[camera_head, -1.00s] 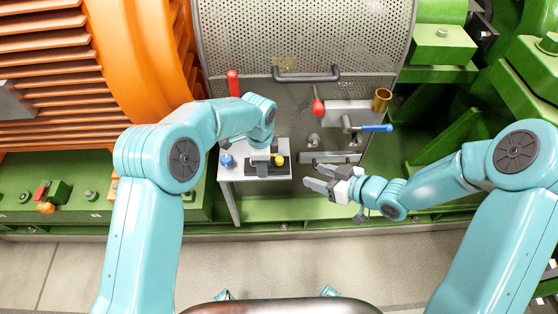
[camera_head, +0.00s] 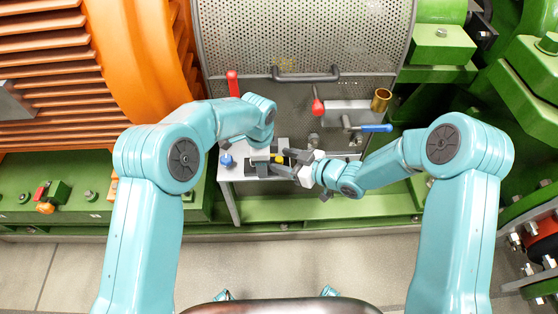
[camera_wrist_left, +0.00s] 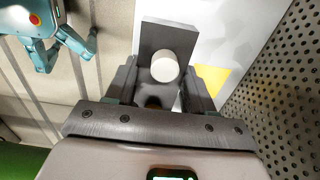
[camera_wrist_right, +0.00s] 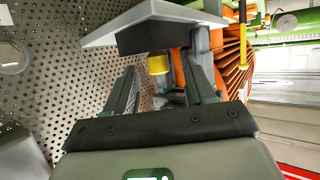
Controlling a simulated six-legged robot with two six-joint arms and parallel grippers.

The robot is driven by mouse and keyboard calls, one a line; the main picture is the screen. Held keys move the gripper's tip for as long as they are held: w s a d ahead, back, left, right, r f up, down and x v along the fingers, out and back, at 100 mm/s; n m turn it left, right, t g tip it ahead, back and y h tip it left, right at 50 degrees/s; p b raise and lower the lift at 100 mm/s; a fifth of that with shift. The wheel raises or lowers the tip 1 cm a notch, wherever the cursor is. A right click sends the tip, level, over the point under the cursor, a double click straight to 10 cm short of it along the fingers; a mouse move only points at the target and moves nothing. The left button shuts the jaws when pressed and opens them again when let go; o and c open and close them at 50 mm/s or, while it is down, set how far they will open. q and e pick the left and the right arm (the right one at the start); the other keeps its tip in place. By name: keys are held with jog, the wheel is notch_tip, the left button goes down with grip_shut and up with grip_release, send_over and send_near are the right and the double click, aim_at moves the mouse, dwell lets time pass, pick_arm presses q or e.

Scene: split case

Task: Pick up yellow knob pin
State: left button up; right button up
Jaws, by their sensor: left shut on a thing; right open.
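The yellow knob pin (camera_head: 279,159) sits at a dark grey block on the small white shelf. My right gripper (camera_head: 283,162) is open, its fingers reaching in from the right around the knob's place. In the right wrist view the yellow knob (camera_wrist_right: 158,64) shows ahead between the open fingers, below the dark block (camera_wrist_right: 150,37) in that picture. My left gripper (camera_head: 262,162) is shut on the dark grey block, which shows with a pale round cylinder in the left wrist view (camera_wrist_left: 150,45). The exact grip is partly hidden.
A red handle (camera_head: 233,84), a red-knobbed lever (camera_head: 318,106), a blue-handled lever (camera_head: 376,128) and a brass cup (camera_head: 381,99) are nearby. A perforated panel (camera_head: 300,35) stands behind.

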pick_arm(q)
jog(key=shift+s+f, duration=0.2)
jog(key=shift+f, duration=0.1)
pick_arm(e)
jog(key=shift+w+a+f, duration=0.2)
jog(key=shift+a, duration=0.1)
grip_shut()
